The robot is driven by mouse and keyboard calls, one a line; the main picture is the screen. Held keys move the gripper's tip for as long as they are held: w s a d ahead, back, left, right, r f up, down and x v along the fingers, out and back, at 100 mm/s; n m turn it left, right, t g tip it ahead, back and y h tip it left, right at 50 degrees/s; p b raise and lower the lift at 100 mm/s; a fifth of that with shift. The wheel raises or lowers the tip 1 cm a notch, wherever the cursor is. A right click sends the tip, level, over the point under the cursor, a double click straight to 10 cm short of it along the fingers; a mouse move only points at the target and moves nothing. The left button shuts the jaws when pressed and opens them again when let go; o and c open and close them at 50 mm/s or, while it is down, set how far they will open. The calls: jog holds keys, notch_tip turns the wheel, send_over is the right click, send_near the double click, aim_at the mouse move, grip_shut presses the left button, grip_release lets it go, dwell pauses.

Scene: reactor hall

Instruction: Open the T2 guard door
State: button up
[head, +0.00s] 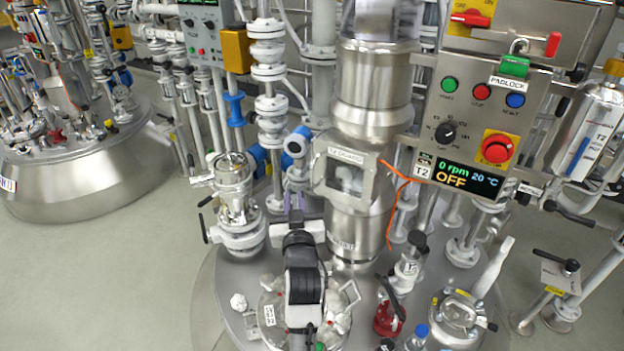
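The T2 guard door (345,178) is a grey framed panel with a small window, labelled along its top edge. It sits on the front of the steel column (368,100) and looks closed.
The T2 control panel (485,120) with buttons, a red emergency stop and a display reading OFF stands right of the door. An orange cable (400,185) hangs beside it. White pipes (268,100) crowd the left. Bottles and fittings stand on the vessel lid below.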

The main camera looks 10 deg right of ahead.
aim_at(312, 179)
jog(key=d+f+m+g+h, duration=0.1)
jog(key=d+f, duration=0.3)
jog(key=d, duration=0.1)
jog(key=w+p, duration=0.1)
jog(key=w, duration=0.2)
jog(key=w+d+p, duration=0.1)
jog(key=w, duration=0.3)
jog(key=w+p, duration=0.1)
jog(key=w, duration=0.3)
jog(key=shift+d+r, duration=0.2)
jog(key=shift+d, duration=0.2)
jog(key=shift+w+d+f, duration=0.1)
jog(key=shift+w, duration=0.65)
grip_shut()
